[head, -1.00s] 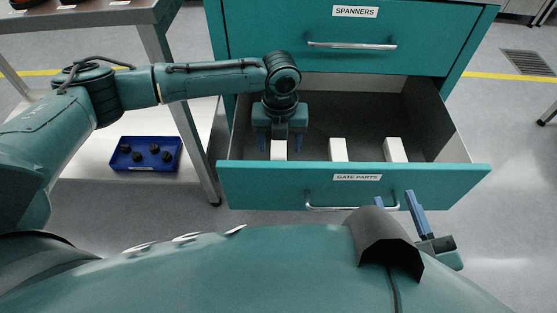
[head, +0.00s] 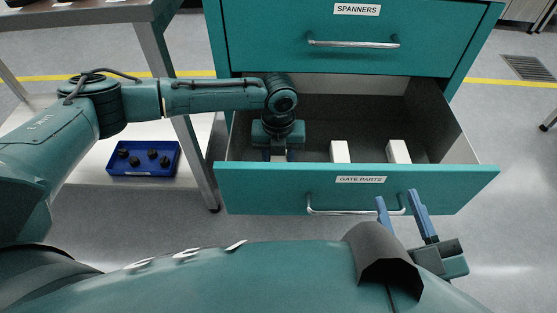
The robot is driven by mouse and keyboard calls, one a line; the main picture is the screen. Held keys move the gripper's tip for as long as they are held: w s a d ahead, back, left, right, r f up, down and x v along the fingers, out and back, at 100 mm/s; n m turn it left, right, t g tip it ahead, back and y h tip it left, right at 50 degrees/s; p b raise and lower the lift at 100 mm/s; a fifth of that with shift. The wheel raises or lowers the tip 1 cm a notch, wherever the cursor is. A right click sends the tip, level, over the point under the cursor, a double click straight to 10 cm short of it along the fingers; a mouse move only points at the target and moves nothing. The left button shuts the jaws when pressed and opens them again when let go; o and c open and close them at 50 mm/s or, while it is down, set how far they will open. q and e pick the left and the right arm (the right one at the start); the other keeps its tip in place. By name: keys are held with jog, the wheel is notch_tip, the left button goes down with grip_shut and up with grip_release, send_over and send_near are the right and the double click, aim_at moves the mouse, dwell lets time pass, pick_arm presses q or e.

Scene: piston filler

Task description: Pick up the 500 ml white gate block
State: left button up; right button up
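Several white gate blocks are in the open drawer, standing in a row behind its front. The middle block (head: 340,152) and the right block (head: 398,151) stand free. The leftmost block (head: 278,158) is mostly hidden by my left gripper and the drawer front. My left gripper (head: 279,156) points down into the drawer, its blue fingers close against both sides of that block. It looks shut on it, though the fingertips are hidden. No volume marking is legible on any block. My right gripper (head: 400,205) is open and empty, in front of the drawer.
The teal drawer front (head: 255,188) is labelled GATE PARTS and has a metal handle. The SPANNERS drawer (head: 270,40) above is closed. A blue tray (head: 143,171) with several dark knobs sits on the low shelf at left, by a table leg.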

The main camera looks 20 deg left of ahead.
pick_arm(q)
jog(key=c, duration=0.6)
jog(key=shift+r, duration=0.15)
